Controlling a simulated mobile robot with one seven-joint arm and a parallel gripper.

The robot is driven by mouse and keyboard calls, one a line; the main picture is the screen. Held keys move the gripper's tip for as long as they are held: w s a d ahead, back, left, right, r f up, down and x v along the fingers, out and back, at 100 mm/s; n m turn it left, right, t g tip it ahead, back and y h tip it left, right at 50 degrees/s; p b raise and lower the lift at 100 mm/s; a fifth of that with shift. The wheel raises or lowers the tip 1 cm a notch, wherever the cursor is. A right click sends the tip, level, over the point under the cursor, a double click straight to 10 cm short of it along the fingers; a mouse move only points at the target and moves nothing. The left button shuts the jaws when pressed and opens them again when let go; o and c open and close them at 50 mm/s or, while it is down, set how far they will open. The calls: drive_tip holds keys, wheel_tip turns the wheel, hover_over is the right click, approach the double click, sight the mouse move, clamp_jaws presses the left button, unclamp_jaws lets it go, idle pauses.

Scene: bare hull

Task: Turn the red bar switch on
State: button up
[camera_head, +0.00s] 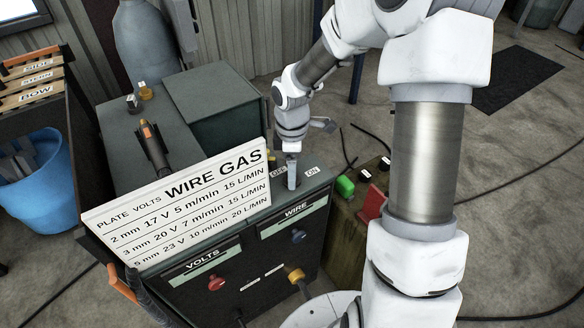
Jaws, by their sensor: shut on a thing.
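My gripper (291,184) points straight down onto the top of the dark welding machine (318,188), at its front right corner. Its fingers are shut between the OFF label (279,171) on the left and the ON label (312,171) on the right. The red bar switch is hidden behind the fingers. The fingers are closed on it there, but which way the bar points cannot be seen.
A white wire gas sign (180,205) stands left of my gripper. The machine's front has a red knob (216,283), a blue knob (298,236) and a yellow knob (295,273). A green block (345,186) and a red block (372,203) are to the right.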

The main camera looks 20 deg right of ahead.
drive_tip(key=m, duration=0.5)
drive_tip(key=shift+m, duration=0.3)
drive_tip(key=m+b, duration=0.1)
drive_tip(key=m, duration=0.4)
drive_tip(key=shift+m, duration=0.3)
drive_tip(key=o, duration=1.3)
wheel_tip(320, 180, up, 17)
drive_tip(key=p, duration=0.2)
drive_tip(key=shift+r+p, duration=0.2)
drive_tip(key=shift+p, duration=0.2)
